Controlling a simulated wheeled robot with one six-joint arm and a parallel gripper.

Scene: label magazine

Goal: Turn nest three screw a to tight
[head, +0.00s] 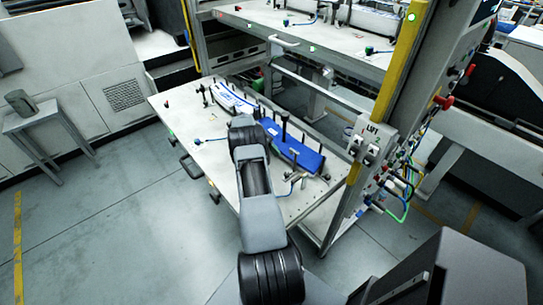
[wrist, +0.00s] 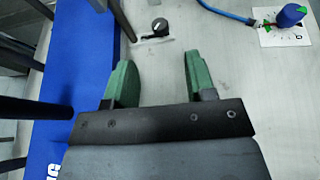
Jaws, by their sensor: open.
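My gripper (wrist: 158,72) is open, with two green fingers apart and nothing between them. A small black knob (wrist: 160,27) with a light mark on top stands on the pale plate just beyond the fingertips, apart from them. A dark slot or line lies beside it. A blue knob with a green pointer (wrist: 290,15) sits on a white marked dial plate (wrist: 285,36) at the upper right, with a blue cable leading to it. I cannot tell by a label which one is screw a. In the head view my arm covers the gripper's surroundings.
A blue stack (head: 300,152) lies among upright black posts on the table (head: 205,165); it also fills the left of the wrist view (wrist: 85,60). A white and blue stack (head: 230,101) lies farther back. A yellow-edged post (head: 388,75) with a lift switch box (head: 372,143) rises at the right.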

